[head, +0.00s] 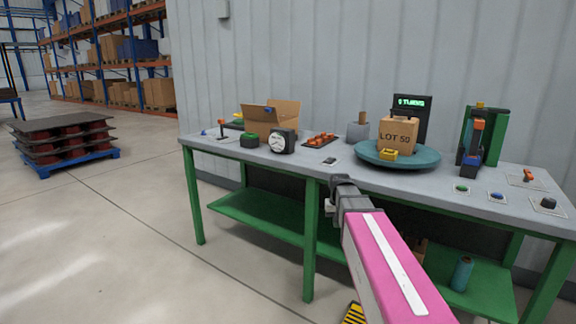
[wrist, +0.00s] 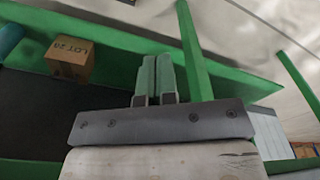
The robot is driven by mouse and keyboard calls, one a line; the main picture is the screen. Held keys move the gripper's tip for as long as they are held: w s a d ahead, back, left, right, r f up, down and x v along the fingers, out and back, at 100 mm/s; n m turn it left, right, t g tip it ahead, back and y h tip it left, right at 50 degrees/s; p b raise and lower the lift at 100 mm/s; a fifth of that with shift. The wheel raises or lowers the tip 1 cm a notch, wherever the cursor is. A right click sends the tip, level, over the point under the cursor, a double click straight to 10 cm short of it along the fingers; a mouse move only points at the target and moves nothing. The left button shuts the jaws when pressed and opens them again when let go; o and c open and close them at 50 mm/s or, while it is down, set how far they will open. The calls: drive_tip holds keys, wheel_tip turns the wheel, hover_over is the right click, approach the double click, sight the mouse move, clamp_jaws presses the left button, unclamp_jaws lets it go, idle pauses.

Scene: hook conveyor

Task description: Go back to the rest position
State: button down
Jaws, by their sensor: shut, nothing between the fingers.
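My gripper (head: 337,185) is at the end of my pink arm, in front of the workbench's near edge in the head view. The wrist view shows its two fingers (wrist: 156,62) closed together with nothing between them. The grey-topped workbench (head: 340,163) with green legs stands ahead. In the wrist view the fingers are near the bench's green frame and legs; I cannot tell the exact gap.
On the bench are an open carton (head: 268,120), a dial gauge (head: 283,141), a teal turntable (head: 420,160) bearing a "LOT 50" box (head: 397,136), and a green stand (head: 488,140). A labelled box (wrist: 71,59) shows in the wrist view. Floor at left is clear before a pallet (head: 68,164).

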drive_tip(key=s+f, duration=1.5)
drive_tip(key=s, duration=0.2)
drive_tip(key=shift+g, duration=0.4)
drive_tip(key=shift+s, duration=0.1)
